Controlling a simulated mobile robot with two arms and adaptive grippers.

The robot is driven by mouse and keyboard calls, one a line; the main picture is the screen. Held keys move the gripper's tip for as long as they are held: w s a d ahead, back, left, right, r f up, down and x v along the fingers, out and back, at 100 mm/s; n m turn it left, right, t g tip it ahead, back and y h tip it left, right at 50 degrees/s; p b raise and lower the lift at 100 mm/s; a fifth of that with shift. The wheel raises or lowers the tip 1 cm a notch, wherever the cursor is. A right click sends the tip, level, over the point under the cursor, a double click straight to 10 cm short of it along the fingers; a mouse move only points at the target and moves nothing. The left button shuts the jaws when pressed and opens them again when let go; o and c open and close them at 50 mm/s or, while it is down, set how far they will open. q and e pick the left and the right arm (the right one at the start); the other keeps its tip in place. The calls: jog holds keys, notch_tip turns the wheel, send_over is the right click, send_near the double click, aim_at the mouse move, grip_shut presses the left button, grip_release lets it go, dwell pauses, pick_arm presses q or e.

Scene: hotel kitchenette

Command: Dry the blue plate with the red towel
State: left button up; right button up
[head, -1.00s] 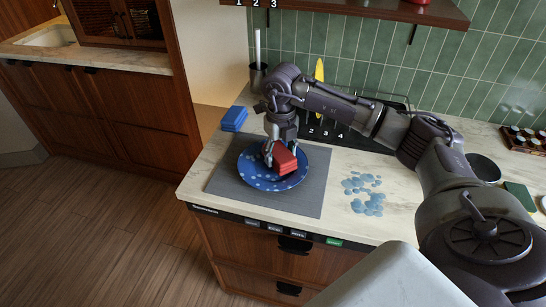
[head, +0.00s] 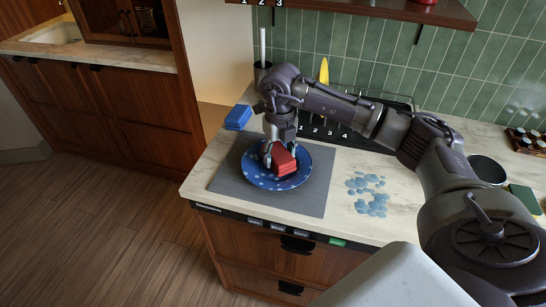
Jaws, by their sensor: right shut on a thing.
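The blue plate (head: 300,178) lies on a grey mat (head: 318,195) on the counter, with light drops or specks over its surface. The red towel (head: 285,164), folded into a small block, is at the middle of the plate. My right gripper (head: 270,153) points down over the plate and is shut on the red towel. The towel appears to touch the plate; the gripper hides part of both. My left gripper is not in view.
A folded blue cloth (head: 238,117) lies at the counter's left edge. A wet patch of drops (head: 368,194) is right of the mat. A dark bowl (head: 487,169) and a green block (head: 525,198) are farther right. A dark rack (head: 345,125) stands behind my arm.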

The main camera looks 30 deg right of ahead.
jog(key=shift+d+f, duration=0.1)
jog(key=shift+d, duration=0.65)
jog(key=shift+w+a+r, duration=0.1)
jog(key=shift+a, duration=0.95)
jog(key=shift+a+r, duration=0.1)
jog(key=shift+a, duration=0.95)
jog(key=shift+s+d+f+b, duration=0.1)
jog(key=shift+d+b, duration=0.05)
jog(key=shift+d, duration=0.95)
jog(key=shift+s+d+f+b, duration=0.1)
jog(key=shift+d+b, duration=0.05)
jog(key=shift+d, duration=0.9)
jog(key=shift+w+a+r+p, duration=0.1)
jog(key=shift+a+p, duration=0.1)
jog(key=shift+a, duration=0.9)
jog(key=shift+w+a+r+p, duration=0.1)
jog(key=shift+a+p, duration=0.05)
jog(key=shift+a, duration=0.9)
jog(key=shift+s+d+f+b, duration=0.15)
jog(key=shift+d+b, duration=0.3)
jog(key=shift+d, duration=1.6)
jog(key=shift+a, duration=2)
jog(key=shift+d, duration=2.05)
jog(key=shift+a, duration=2.1)
jog(key=shift+d+b, duration=0.35)
jog(key=shift+d, duration=1.8)
